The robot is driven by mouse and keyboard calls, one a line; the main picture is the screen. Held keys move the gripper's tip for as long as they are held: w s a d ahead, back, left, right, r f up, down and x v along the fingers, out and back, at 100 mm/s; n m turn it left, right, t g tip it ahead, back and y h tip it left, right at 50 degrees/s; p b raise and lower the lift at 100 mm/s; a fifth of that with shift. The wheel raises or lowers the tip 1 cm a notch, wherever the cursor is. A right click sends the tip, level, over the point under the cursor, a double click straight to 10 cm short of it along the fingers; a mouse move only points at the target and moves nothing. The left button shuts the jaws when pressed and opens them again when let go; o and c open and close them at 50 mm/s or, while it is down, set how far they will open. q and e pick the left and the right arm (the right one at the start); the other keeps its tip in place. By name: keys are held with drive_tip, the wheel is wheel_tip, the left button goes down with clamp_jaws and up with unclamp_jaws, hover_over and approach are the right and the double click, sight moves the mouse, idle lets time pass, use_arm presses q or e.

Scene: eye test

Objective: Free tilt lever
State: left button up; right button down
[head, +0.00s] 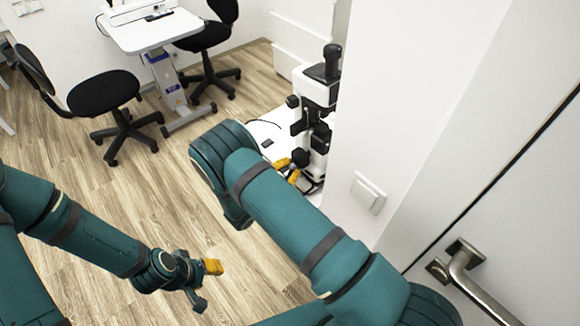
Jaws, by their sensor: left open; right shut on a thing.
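A white and black slit-lamp instrument (318,88) stands upright on a white table top, partly cut off by the wall edge on its right. My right gripper (288,170), with yellow fingertips, is at the low front part of the instrument. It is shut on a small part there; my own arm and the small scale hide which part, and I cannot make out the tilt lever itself. My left gripper (206,284) is open and empty, low over the wooden floor, well apart from the instrument.
A white wall with a light switch (368,193) stands close right of my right arm. A door handle (468,272) juts out at lower right. Two black chairs (104,92) (207,36) and a small white table (150,32) stand at the back left. The floor (115,205) between is clear.

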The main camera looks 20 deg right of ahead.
drive_tip(key=c, duration=0.9)
unclamp_jaws()
drive_tip(key=shift+c, duration=0.2)
drive_tip(key=shift+a, duration=0.1)
drive_tip(key=v, duration=1.2)
drive_tip(key=shift+r, duration=0.1)
